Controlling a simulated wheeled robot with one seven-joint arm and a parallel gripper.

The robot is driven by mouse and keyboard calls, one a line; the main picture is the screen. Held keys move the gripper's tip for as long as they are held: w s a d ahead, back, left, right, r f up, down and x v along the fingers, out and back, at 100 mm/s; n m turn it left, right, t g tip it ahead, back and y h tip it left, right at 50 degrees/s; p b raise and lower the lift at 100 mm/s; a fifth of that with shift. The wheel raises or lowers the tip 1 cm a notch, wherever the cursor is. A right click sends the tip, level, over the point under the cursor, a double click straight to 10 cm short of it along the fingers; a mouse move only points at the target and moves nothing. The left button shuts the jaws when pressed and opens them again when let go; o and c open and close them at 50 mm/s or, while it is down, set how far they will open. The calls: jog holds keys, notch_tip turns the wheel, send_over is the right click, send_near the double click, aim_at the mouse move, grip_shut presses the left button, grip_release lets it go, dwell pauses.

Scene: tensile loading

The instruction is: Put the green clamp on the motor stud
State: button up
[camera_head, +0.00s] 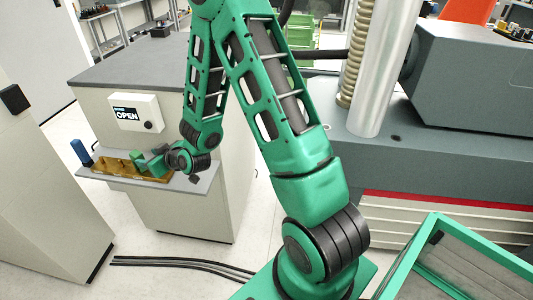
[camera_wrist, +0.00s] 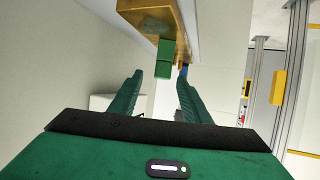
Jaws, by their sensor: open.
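The green clamp (camera_wrist: 164,60) is a small two-part block at the end of the yellow holder (camera_wrist: 158,14) in the wrist view. My gripper (camera_wrist: 158,82) is open, with its green fingers spread on either side below the clamp. The clamp appears between the fingertips and beyond them, with nothing held. In the head view my gripper (camera_head: 165,162) is at the right end of the yellow holder (camera_head: 112,167), and green parts of clamp and fingers overlap there. I cannot make out the motor stud.
The holder sits on a grey shelf (camera_head: 188,184) on the side of a cabinet (camera_head: 180,210) with an "OPEN" panel (camera_head: 136,113). A blue block (camera_head: 82,153) stands at the shelf's left end. A large machine (camera_head: 470,85) and a green-framed bin (camera_head: 440,225) are at right.

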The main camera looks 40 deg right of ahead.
jog(key=s+d+r+m+g+h, duration=0.2)
jog(key=s+d+r+g, duration=0.2)
jog(key=s+d, duration=0.45)
jog(key=s+d+r+m+g+h, duration=0.1)
jog(key=s+d+r+g+h, duration=0.2)
jog(key=s+d, duration=0.6)
jog(key=s+d+r+m+g, duration=0.1)
jog(key=s+r+m+g, duration=0.1)
jog(key=s, duration=0.6)
jog(key=s+d+r+m+g+y, duration=0.1)
jog(key=s+r+m+g, duration=0.1)
jog(key=s, duration=0.7)
jog(key=s+d+r+m+g+y, duration=0.1)
jog(key=s+r+m+g, duration=0.1)
jog(key=s, duration=0.7)
jog(key=shift+d+r, duration=0.4)
jog(key=shift+r, duration=0.35)
